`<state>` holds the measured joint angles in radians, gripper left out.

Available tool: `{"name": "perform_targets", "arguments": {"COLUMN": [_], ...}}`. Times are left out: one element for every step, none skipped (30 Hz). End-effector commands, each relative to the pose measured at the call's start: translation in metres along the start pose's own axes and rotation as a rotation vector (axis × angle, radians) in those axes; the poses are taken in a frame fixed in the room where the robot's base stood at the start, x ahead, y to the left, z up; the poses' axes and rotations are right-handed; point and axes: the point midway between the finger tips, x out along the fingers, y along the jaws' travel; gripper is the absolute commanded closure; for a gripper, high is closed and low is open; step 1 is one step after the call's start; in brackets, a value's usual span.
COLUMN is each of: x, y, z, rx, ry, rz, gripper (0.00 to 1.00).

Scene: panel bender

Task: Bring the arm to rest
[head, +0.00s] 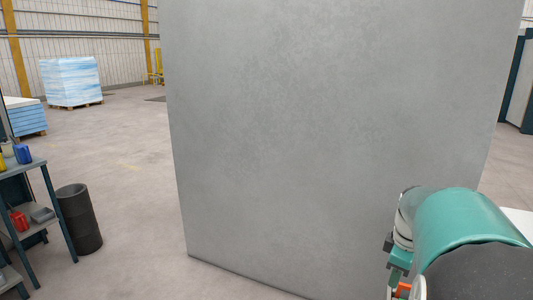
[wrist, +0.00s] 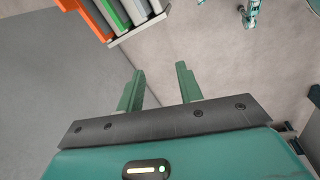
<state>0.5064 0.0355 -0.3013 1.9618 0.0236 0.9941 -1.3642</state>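My gripper (wrist: 160,88) shows in the wrist view with its two green fingers apart and nothing between them. Bare floor lies beyond the fingertips. In the head view my teal arm is folded at the lower right, in front of a large grey panel face; the fingers cannot be made out there.
A tall grey panel (head: 330,130) fills the middle of the head view. A dark bin (head: 78,218) and a shelf rack (head: 30,165) stand at left. A wrapped pallet stack (head: 70,80) stands farther back. An orange-edged rack (wrist: 110,18) is near the gripper.

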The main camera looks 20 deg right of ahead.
Motion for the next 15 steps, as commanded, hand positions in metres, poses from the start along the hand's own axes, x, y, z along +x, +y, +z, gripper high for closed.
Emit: {"name": "perform_targets", "arguments": {"x": [-0.013, -0.019, -0.027, -0.033, -0.038, -0.045, -0.050, -0.054, -0.060, -0.064, -0.068, -0.072, -0.075, -0.077, -0.080], "y": [-0.020, -0.031, -0.047, -0.059, -0.072, -0.089, -0.102, -0.116, -0.134, -0.147, -0.161, -0.179, -0.193, -0.206, -0.224], "z": [-0.023, -0.034, -0.049, -0.059, -0.068, -0.080, -0.087, -0.095, -0.103, -0.108, -0.113, -0.119, -0.122, -0.125, -0.127], "rx": [0.025, 0.049, 0.080, 0.104, 0.127, 0.157, 0.181, 0.204, 0.234, 0.256, 0.280, 0.309, 0.332, 0.355, 0.385], "ry": [0.032, 0.049, 0.071, 0.089, 0.106, 0.129, 0.145, 0.162, 0.184, 0.201, 0.217, 0.240, 0.256, 0.273, 0.294], "rz": [0.017, 0.023, 0.031, 0.037, 0.041, 0.046, 0.048, 0.049, 0.050, 0.051, 0.051, 0.050, 0.048, 0.046, 0.042], "gripper": [0.64, 0.64, 0.64, 0.64, 0.64, 0.64, 0.64, 0.64, 0.64, 0.64, 0.64, 0.64, 0.64, 0.64, 0.64]}}
